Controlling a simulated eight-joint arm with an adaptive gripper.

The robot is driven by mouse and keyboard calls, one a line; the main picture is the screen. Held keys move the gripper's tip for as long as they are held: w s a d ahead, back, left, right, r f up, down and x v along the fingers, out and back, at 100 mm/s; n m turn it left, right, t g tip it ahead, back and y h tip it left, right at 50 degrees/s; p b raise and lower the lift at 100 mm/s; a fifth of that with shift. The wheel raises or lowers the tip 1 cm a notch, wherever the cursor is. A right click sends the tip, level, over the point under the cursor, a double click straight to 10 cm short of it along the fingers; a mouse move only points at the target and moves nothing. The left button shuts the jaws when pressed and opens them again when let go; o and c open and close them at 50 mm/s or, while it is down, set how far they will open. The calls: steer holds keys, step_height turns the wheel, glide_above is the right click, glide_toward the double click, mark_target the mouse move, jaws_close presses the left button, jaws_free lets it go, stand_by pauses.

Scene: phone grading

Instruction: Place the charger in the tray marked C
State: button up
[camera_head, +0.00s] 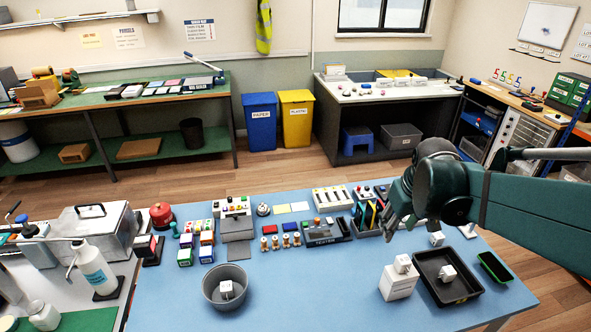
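Several small white cube-shaped blocks that look like chargers are on the blue table: one in the grey round bowl (226,290), one on top of a white box (402,264), one in the black tray (447,273), and one behind that tray (437,239). I cannot tell which is the task's charger. The black tray (466,297) stands at the table's right, with a smaller green-rimmed dark tray (495,267) to its right. No letter C is readable on either. My gripper (392,228) is above the table's right part, behind the white box; its finger opening cannot be made out.
The grey bowl (208,287) stands front left. Small coloured boxes (185,257), a tester unit (322,234) and other small items fill the table's back middle. A metal case (95,232) and spray bottle (95,268) stand left. The blue tabletop (310,290) between bowl and white box is clear.

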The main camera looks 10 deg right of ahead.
steer(key=s+a+r+t, duration=0.1)
steer(key=s+a, duration=0.2)
steer(key=a, duration=0.3)
steer(key=s+a+r+t, duration=0.1)
steer(key=s+a, duration=0.2)
steer(key=a, duration=0.3)
steer(key=s+a+r+t+y, duration=0.1)
steer(key=s+a+r, duration=0.1)
steer(key=a, duration=0.5)
steer(key=shift+s+t, duration=0.4)
steer(key=shift+s, duration=0.2)
steer(key=shift+f, duration=0.1)
step_height(320, 180, down, 15)
steer(key=b, duration=1.5)
steer(key=shift+f+b, duration=0.2)
steer(key=shift+b, duration=0.1)
